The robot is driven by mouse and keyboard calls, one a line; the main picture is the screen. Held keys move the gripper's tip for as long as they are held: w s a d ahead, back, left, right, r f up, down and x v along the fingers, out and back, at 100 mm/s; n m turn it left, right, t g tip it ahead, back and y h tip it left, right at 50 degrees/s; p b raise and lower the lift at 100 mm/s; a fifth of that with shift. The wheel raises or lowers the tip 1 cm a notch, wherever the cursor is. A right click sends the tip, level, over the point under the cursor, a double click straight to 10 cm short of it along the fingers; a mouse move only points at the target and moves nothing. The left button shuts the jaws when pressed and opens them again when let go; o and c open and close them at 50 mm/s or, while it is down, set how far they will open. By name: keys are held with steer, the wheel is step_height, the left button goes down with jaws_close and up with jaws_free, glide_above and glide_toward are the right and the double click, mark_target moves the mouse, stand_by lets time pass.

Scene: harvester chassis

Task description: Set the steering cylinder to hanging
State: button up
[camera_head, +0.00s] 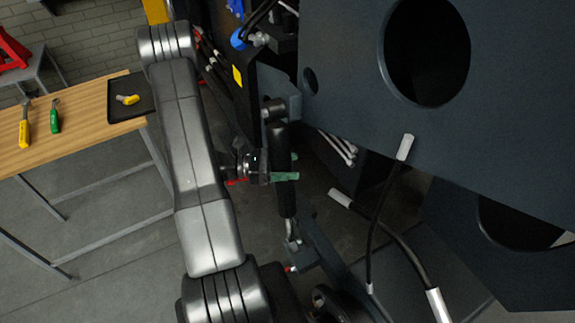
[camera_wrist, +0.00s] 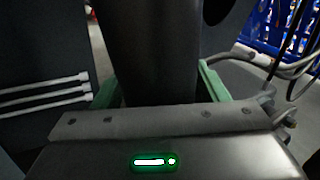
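The steering cylinder (camera_head: 283,200) is a dark, nearly upright tube beside the chassis. Its top end meets a pin joint (camera_head: 274,108) at a bracket. Its bright rod end (camera_head: 293,238) is at the bottom, close to a dark lower bar; I cannot tell whether they are joined. My gripper (camera_head: 284,177) reaches the cylinder from the left at mid-height, one green finger crossing its front. In the wrist view the cylinder (camera_wrist: 155,50) fills the space between the green fingers of my gripper (camera_wrist: 158,75), which lie against both sides with no clear gap.
Dark chassis plates (camera_head: 350,80) with large holes stand close on the right. Loose hoses with pale ends (camera_head: 405,148) hang at the lower right. A wooden workbench (camera_head: 85,125) with hand tools and a black tray (camera_head: 131,108) stands left. Open floor lies below the bench.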

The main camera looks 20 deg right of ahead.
steer(key=c, duration=1.1)
steer(key=shift+w+a+f+m+y+b, duration=0.1)
steer(key=shift+w+f+m+y+b, duration=0.1)
steer(key=shift+w+m+b, duration=0.25)
steer(key=shift+w+f+m+y+b, duration=0.15)
steer(key=shift+w+m+b, duration=0.1)
steer(key=shift+w+b, duration=0.4)
steer(key=shift+w+r+m, duration=0.15)
steer(key=shift+w+m, duration=0.15)
steer(key=shift+w, duration=0.25)
steer(key=o, duration=1.4)
steer(key=shift+a, duration=0.1)
steer(key=v, duration=0.6)
steer(key=b+v, duration=0.1)
steer(key=v, duration=0.6)
steer(key=shift+a+r, duration=0.25)
steer(key=shift+a, duration=0.1)
